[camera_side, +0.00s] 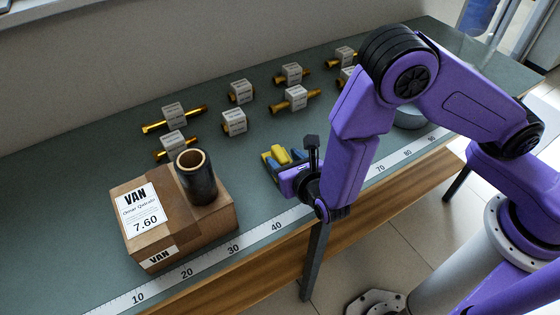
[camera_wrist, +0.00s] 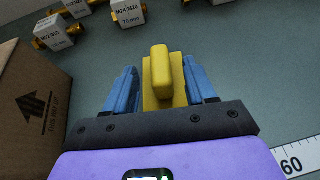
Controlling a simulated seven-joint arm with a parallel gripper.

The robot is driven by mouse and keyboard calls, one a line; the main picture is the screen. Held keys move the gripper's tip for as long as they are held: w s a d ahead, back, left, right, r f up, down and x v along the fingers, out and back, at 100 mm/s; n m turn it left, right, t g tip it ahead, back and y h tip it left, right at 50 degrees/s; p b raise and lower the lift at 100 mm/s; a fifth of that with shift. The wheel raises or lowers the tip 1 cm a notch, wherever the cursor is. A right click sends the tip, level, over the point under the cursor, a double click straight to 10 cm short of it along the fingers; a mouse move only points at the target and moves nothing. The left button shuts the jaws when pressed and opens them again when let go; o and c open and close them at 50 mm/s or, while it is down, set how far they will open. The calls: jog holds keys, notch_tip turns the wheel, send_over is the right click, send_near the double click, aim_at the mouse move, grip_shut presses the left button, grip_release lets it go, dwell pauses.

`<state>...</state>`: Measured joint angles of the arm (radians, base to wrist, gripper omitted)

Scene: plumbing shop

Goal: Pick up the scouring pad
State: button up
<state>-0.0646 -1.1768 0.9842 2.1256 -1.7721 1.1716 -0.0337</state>
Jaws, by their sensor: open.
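The scouring pad (camera_wrist: 160,65) is a yellow block with a raised yellow grip along its middle. It lies on the green bench top and also shows in the side view (camera_side: 281,153). My gripper (camera_wrist: 161,73) is open, with one blue finger on each side of the pad. Gaps show between the fingers and the raised grip. In the side view my gripper (camera_side: 283,157) is low over the bench near the ruler. The near end of the pad is hidden behind my gripper body in the wrist view.
A cardboard box (camera_side: 215,222) with a dark pipe piece (camera_side: 198,185) on top stands to the left. Several brass fittings with white labels (camera_side: 234,121) lie farther back. A grey round container (camera_side: 408,119) is partly behind my arm. A ruler strip (camera_side: 258,234) runs along the front edge.

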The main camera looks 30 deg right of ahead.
aim_at(281, 154)
jog(key=x, duration=0.5)
jog(key=shift+r, duration=0.2)
jog(key=shift+c, duration=0.3)
grip_shut()
jog(key=shift+r, duration=0.1)
